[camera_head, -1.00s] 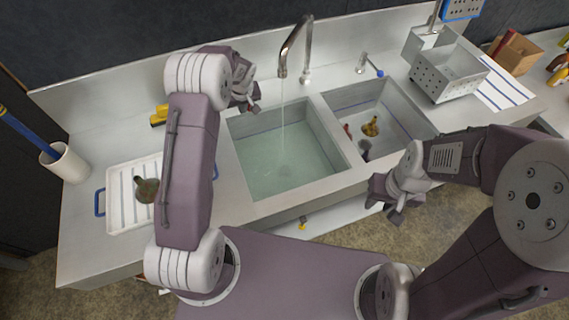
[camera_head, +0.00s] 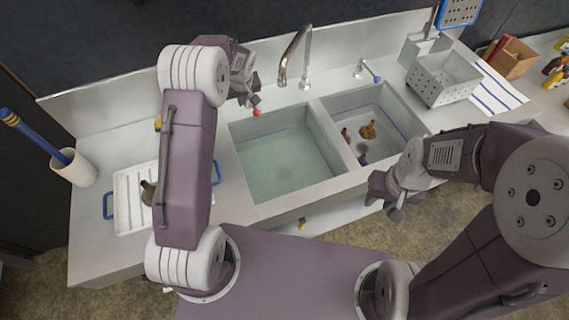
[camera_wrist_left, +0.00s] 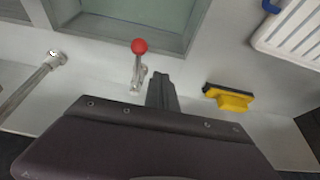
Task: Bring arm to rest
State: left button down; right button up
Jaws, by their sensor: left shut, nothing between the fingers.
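My left gripper (camera_head: 246,92) is over the back of the counter, left of the faucet. In the left wrist view its fingers (camera_wrist_left: 160,88) are together with nothing between them. A lever with a red knob (camera_head: 256,112) is just below it; in the wrist view the red knob (camera_wrist_left: 139,46) stands beside the fingertips, apart from them in the picture. My right gripper (camera_head: 396,208) hangs in front of the counter's front edge, apart from any object; its finger opening is not clear.
The left basin (camera_head: 285,160) holds water under the faucet (camera_head: 292,55). The right basin (camera_head: 345,105) holds small items. A white drain tray (camera_head: 128,190), a brush holder (camera_head: 75,168) and a perforated box (camera_head: 445,80) stand on the counter. A yellow-and-black brush (camera_wrist_left: 232,98) lies near the left gripper.

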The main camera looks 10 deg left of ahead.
pick_arm(q)
jog(key=shift+s+a+r, duration=0.15)
jog(key=shift+a+r, duration=0.05)
jog(key=shift+r, duration=0.65)
pick_arm(e)
jog(key=shift+r, duration=0.55)
pick_arm(q)
jog(key=shift+d, duration=0.1)
pick_arm(e)
jog(key=shift+f, duration=0.1)
pick_arm(q)
jog(key=s+d+r+b, duration=0.2)
jog(key=s+d+r, duration=0.35)
jog(key=s, duration=0.25)
jog(key=s+d+f+m+g+h, duration=0.1)
jog(key=s+f+m, duration=0.2)
jog(key=s, duration=0.7)
jog(key=s+d+f+m+g+h, duration=0.1)
jog(key=s+d+f+m, duration=0.1)
jog(key=s, duration=0.9)
notch_tip(320, 180, down, 2)
jog(key=shift+s+d+m+g+h, duration=0.2)
jog(key=shift+m+g+h, duration=0.1)
jog(key=shift+m+g, duration=0.15)
pick_arm(e)
notch_tip(320, 180, down, 3)
jog(key=shift+w+r, duration=0.1)
pick_arm(q)
jog(key=shift+s, duration=0.1)
